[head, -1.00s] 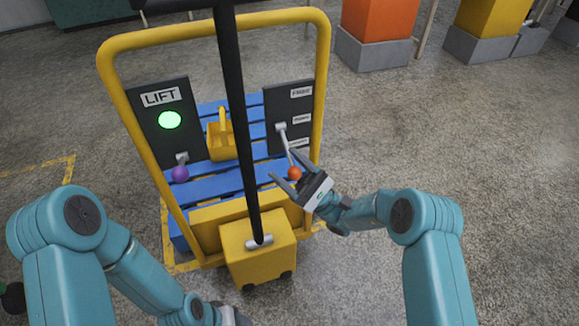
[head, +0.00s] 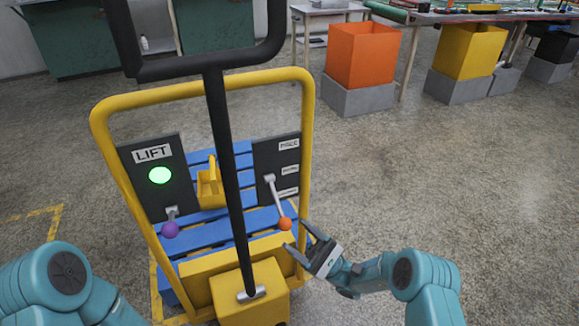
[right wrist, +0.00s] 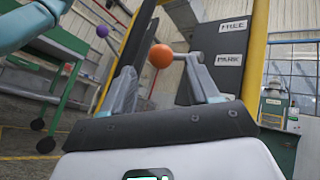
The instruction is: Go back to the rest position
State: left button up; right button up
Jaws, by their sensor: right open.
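My right gripper (head: 298,237) is open and empty, just to the right of the orange knob (head: 285,224) on the right-hand lever (head: 277,197). A small gap shows between the fingertips and the knob. In the right wrist view, the orange knob (right wrist: 160,56) appears between the two open fingers, beyond their tips. The lever points down and slightly right on a dark panel (head: 277,160), with its lower label unreadable in the head view; the wrist view shows FREE and PARK labels. My left arm shows at the lower left, but its gripper is out of frame.
A yellow-framed cart (head: 103,150) with blue slats and a black handle (head: 222,130) stands in front of me. Its LIFT panel (head: 150,180) has a lit green lamp and a purple-knobbed lever (head: 170,229). Orange (head: 362,55) and yellow (head: 468,50) bins stand behind. Floor at right is clear.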

jog(key=s+a+f+n+g+h, duration=0.2)
jog(key=s+a+f+g+h, duration=0.1)
jog(key=s+f+g+h, duration=0.4)
jog(key=s+a+f+n+g+h, duration=0.1)
jog(key=s+a+f+g+h, duration=0.3)
jog(key=s+f, duration=0.6)
jog(key=s+d+f+n+t+h, duration=0.1)
jog(key=s+d+f+n+h, duration=0.25)
jog(key=d+h, duration=0.3)
jog(key=s+d+f+n+h, duration=0.3)
jog(key=s+d+f+h, duration=0.2)
jog(key=d, duration=0.2)
pick_arm(q)
notch_tip(320, 180, up, 33)
jog(key=s+d+p, duration=0.1)
jog(key=p, duration=3.2)
jog(key=shift+s+m+g, duration=0.15)
jog(key=shift+m+g, duration=0.15)
pick_arm(e)
notch_tip(320, 180, up, 35)
jog(key=n+t, duration=0.2)
jog(key=shift+a+f+t, duration=0.15)
jog(key=shift+a+t, duration=0.2)
jog(key=shift+t, duration=0.05)
